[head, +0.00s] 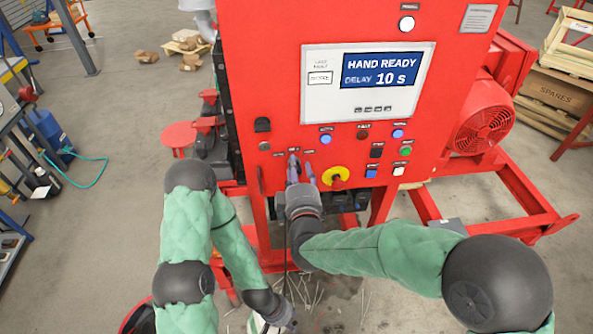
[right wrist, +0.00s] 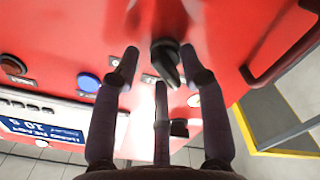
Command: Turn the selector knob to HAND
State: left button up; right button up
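The selector knob (right wrist: 166,58) is black, with its pointed handle slanting down and right in the right wrist view. It sits on the red panel (head: 240,40), and in the head view my gripper largely covers it. My right gripper (head: 301,168) is at the panel, below the display; it also shows in the right wrist view (right wrist: 160,62). Its fingers are open on both sides of the knob, with a gap at the left finger; contact at the right finger cannot be told. The display (head: 380,70) reads "HAND READY" and "DELAY 10 s". My left gripper (head: 278,318) is low, near the floor, its fingers unclear.
A yellow-ringed red button (head: 336,178) lies just right of my right gripper. Several small buttons are further right, including a green one (head: 406,151). A red motor (head: 485,125) stands at right. A tool bench is at far left, with open floor between.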

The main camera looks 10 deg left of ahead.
jog(key=shift+s, duration=0.1)
jog(key=v, duration=1.2)
jog(key=shift+f, duration=0.1)
